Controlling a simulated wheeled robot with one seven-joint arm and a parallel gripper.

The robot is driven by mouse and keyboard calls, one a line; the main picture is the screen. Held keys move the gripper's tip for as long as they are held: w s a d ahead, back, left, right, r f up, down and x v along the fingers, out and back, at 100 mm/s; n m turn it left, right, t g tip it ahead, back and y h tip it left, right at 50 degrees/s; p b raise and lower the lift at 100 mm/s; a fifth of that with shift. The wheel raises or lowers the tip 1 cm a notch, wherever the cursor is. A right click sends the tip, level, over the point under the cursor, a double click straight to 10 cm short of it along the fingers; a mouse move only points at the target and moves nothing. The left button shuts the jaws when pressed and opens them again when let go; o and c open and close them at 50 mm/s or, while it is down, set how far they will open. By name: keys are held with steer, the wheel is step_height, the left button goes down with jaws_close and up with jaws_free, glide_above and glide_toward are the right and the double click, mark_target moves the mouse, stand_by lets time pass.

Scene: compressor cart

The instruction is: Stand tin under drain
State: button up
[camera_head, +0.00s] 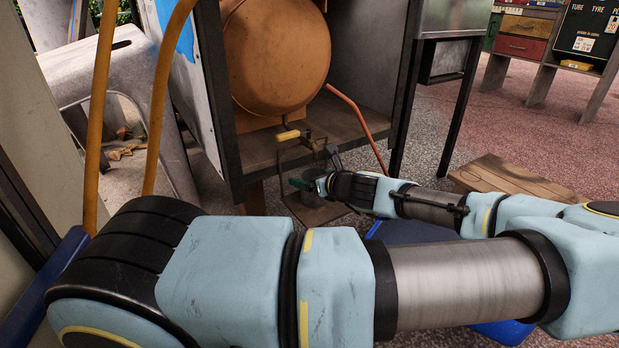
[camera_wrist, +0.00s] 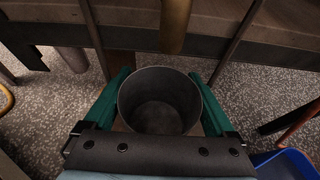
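The tin (camera_wrist: 160,112) is a dark grey, open-topped, empty can, upright between the two green fingers of my gripper (camera_wrist: 160,92). The fingers lie against its left and right sides. In the head view the tin (camera_head: 316,180) is small and partly hidden by my gripper (camera_head: 308,184), below the cart's shelf. The drain is a brass pipe with a valve (camera_head: 312,144) and a yellow handle (camera_head: 288,135); its pipe (camera_wrist: 175,25) comes down just beyond the tin's far rim in the wrist view. I cannot tell whether the tin's base touches the board below.
A small hanging board (camera_head: 318,213) lies below the tin, with thin rods rising at its sides. The orange tank (camera_head: 277,55) sits on the cart above. A red-orange rod (camera_head: 362,125) slants down at the right. A blue container (camera_head: 412,232) and wooden planks (camera_head: 512,178) are near my arm.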

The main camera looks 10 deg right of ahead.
steer(key=shift+o, duration=0.5)
steer(key=shift+s+d+r, duration=0.15)
steer(key=shift+s+r, duration=0.1)
steer(key=shift+r, duration=0.05)
steer(key=p+v, duration=0.6)
steer(key=v, duration=0.5)
steer(key=shift+s+d, duration=0.15)
steer(key=shift+s, duration=0.05)
